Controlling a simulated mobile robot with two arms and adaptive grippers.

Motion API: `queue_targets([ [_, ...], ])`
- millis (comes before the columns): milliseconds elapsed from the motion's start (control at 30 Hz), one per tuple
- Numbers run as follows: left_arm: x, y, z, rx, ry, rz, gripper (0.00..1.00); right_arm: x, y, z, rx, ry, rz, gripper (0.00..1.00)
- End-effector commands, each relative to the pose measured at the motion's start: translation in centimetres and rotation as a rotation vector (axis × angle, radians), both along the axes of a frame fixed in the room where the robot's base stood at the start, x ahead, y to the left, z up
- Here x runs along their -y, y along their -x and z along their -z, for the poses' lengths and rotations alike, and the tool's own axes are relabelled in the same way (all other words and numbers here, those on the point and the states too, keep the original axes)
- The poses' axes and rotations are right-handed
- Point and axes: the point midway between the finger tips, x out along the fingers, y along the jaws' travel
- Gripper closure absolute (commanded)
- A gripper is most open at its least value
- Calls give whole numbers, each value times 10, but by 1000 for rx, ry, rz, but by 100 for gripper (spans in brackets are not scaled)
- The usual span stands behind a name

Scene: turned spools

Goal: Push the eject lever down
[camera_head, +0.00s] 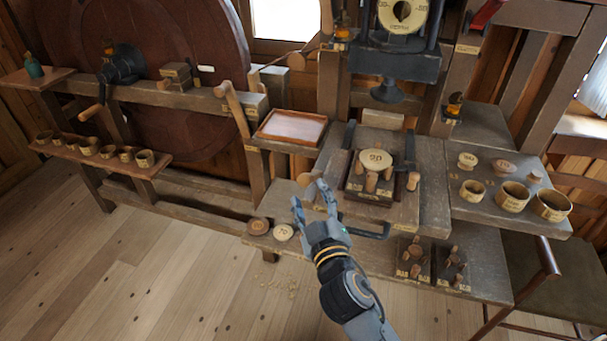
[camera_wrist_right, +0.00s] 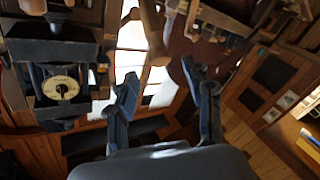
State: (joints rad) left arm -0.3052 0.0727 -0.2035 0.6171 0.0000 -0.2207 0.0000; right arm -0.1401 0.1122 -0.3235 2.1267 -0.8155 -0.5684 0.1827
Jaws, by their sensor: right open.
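My right gripper (camera_head: 314,192) reaches up from the bottom of the head view. Its two fingers are apart with nothing between them. It hovers in front of the workbench, left of a black bar handle (camera_head: 372,234). A wooden lever (camera_head: 234,104) stands upright on the beam further left and back, apart from the gripper. No label shows which of these is the eject lever. In the right wrist view the open fingers (camera_wrist_right: 162,88) point at the window side, and a wooden handle (camera_wrist_right: 153,34) appears beyond them. My left gripper is in neither view.
A press (camera_head: 394,62) with a dial stands over a fixture (camera_head: 374,160) on the bench. A shallow tray (camera_head: 292,128) is left of it. Wooden cups (camera_head: 513,196) and small discs stand at right. Two more discs lie at the bench's left edge. The floor at left is clear.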

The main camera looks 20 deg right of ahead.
Motion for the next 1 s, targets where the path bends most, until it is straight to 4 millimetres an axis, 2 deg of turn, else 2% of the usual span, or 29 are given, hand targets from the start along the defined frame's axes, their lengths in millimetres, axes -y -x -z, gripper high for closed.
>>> queue_targets([
  [100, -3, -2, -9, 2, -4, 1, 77, 2, -25, -3, 2, 2, 0, 48],
  [300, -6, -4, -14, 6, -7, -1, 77, 4, -51, -1, 0, 1, 0, 48],
  [467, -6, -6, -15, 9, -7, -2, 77, 4, -60, 0, -1, -1, 0, 48],
  [733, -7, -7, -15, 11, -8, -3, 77, 4, -61, 1, -1, -1, -1, 48],
  [900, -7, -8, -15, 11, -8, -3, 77, 4, -60, 1, -1, -1, -1, 83],
  [1000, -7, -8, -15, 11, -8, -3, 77, 4, -60, 1, -1, -1, -1, 100],
])
